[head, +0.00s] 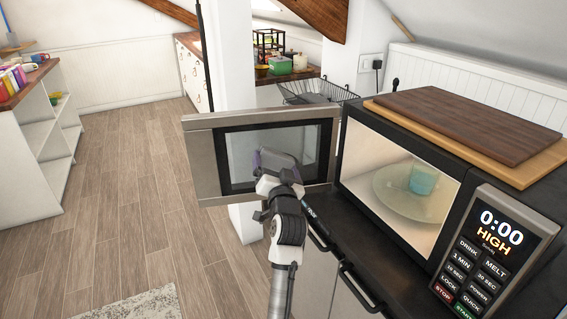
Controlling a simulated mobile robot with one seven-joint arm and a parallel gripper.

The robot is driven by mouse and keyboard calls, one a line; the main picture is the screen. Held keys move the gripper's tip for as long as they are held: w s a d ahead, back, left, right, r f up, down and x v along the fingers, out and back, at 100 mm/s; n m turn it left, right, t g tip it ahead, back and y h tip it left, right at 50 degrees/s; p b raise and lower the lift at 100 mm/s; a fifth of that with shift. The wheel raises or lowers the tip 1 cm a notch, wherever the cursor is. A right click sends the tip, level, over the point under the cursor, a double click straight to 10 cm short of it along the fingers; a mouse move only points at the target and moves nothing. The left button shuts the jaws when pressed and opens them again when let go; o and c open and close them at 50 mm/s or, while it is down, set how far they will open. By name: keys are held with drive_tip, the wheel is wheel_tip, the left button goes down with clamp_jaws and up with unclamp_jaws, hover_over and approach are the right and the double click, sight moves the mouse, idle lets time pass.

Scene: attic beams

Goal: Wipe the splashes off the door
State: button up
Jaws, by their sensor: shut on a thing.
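The microwave door (202,160) stands swung open to the left, with its glass pane facing me. My gripper (277,178) is in front of the lower right part of the pane. It is shut on a small grey-purple thing (270,158), perhaps a sponge or cloth, mostly hidden by the gripper. The held thing is at or very close to the glass; I cannot tell if it touches. I cannot make out separate splashes on the pane; the part behind the gripper is hidden.
The open microwave (452,192) holds a light-blue cup (423,178) on a glass turntable plate (392,199). Wooden boards (465,122) lie on top of it. A wire rack (318,91) stands behind the door. Bare wooden floor (130,200) lies to the left.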

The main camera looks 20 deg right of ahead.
drive_tip(key=a, duration=0.2)
drive_tip(key=w+a+p, duration=0.1)
drive_tip(key=a, duration=0.1)
drive_tip(key=shift+a+p, duration=0.3)
drive_tip(key=shift+s, duration=0.1)
drive_tip(key=shift+d+r+v, duration=0.1)
drive_tip(key=shift+r+v, duration=0.05)
drive_tip(key=shift+v, duration=1.3)
drive_tip(key=shift+d+r+v, duration=0.1)
drive_tip(key=shift+r+v, duration=0.1)
drive_tip(key=shift+v, duration=1.3)
drive_tip(key=shift+s, duration=0.2)
drive_tip(key=shift+v, duration=1.35)
drive_tip(key=shift+d+r, duration=0.1)
drive_tip(key=shift+r, duration=0.05)
